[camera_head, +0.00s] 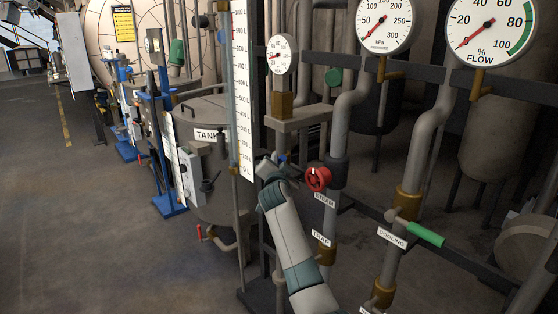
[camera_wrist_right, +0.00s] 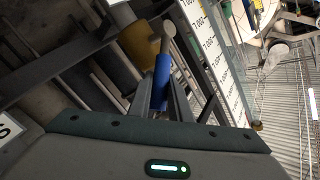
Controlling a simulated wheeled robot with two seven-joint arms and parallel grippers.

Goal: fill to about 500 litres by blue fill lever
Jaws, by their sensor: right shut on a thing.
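My right gripper (camera_head: 279,168) reaches up from the lower middle of the head view and is shut on the blue fill lever. In the head view the lever is mostly hidden behind the gripper. In the right wrist view the blue lever (camera_wrist_right: 161,82) stands between the two fingers (camera_wrist_right: 160,100), with its pale stem above it. The white litre scale (camera_head: 242,90) stands upright just left of the lever, beside a thin sight tube (camera_head: 229,95). The liquid level cannot be made out. The flow dial (camera_head: 488,28) has its red needle at the low end. My left gripper is out of view.
A red steam valve wheel (camera_head: 318,179) is close to the right of my gripper. A green cooling lever (camera_head: 427,234) is further right. The grey tank (camera_head: 206,115) stands behind on the left. The floor (camera_head: 80,220) at left is clear.

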